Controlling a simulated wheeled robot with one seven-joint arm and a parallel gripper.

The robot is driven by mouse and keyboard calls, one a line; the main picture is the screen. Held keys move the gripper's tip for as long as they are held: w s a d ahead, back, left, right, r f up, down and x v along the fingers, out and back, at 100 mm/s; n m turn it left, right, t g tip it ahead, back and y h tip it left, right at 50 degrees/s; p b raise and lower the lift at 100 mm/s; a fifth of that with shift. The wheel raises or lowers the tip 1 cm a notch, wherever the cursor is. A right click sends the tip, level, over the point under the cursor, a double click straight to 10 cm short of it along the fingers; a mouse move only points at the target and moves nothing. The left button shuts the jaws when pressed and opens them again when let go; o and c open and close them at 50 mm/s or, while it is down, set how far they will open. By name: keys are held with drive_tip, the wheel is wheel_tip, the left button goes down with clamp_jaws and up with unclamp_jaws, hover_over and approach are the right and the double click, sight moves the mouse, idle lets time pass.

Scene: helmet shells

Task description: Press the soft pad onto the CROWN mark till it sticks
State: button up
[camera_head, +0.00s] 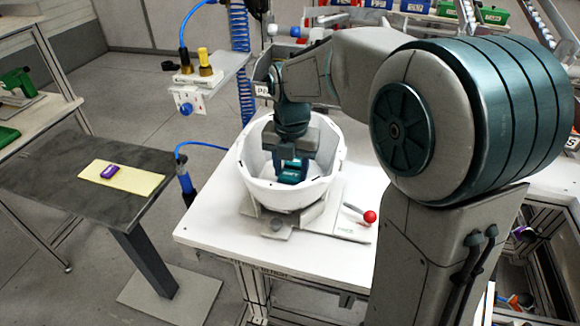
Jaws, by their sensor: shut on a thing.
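A white helmet shell (262,192) sits open side up in a fixture (308,214) on the white workbench. My gripper (291,168) reaches down into the shell and is shut on a teal pad (293,177). The pad is low inside the shell. I cannot tell whether it touches the inner surface. The CROWN mark does not show; the shell wall, the pad and my gripper hide much of the shell's floor.
A red-knobbed lever (369,216) stands at the fixture's right. A dark side table (60,180) at left bears a yellow mat (140,181) with a purple item (110,171). A blue coiled hose (240,70) hangs behind the shell. Bare bench lies left of the fixture.

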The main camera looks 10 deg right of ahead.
drive_tip(key=o, duration=1)
drive_tip(key=shift+f, duration=0.1)
